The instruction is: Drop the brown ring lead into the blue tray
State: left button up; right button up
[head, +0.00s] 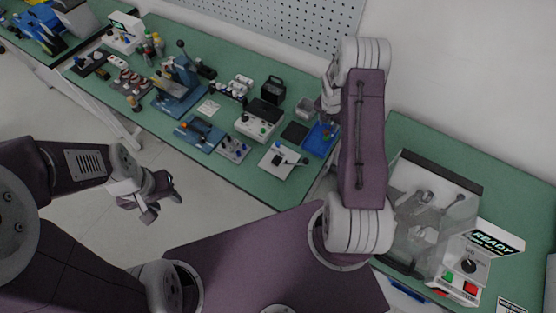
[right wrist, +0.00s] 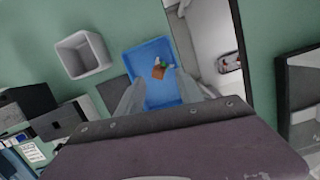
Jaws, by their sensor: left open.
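The blue tray (head: 318,142) lies on the green bench near its right end. It also shows in the right wrist view (right wrist: 158,52). A small brown-orange piece (right wrist: 158,74) with green and red bits beside it appears over the tray floor; it is too small to tell whether it is the brown ring lead. My right gripper (right wrist: 160,88) is above the tray, its fingers apart on either side with nothing visibly clamped. In the head view my right arm partly hides it. My left gripper (head: 152,203) is open and empty over the floor, away from the bench.
A grey open bin (right wrist: 82,54) stands beside the tray. A dark flat pad (head: 295,131) and a white plate fixture (head: 283,160) are close by. A clear-covered test station (head: 430,215) with a READY display stands on the right bench. Several devices crowd the bench to the left.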

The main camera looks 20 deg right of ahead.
jog(key=shift+r, duration=0.45)
notch_tip(320, 180, up, 8)
jog(key=a+b, duration=0.1)
jog(key=shift+s+a, duration=0.25)
jog(key=shift+s, duration=0.2)
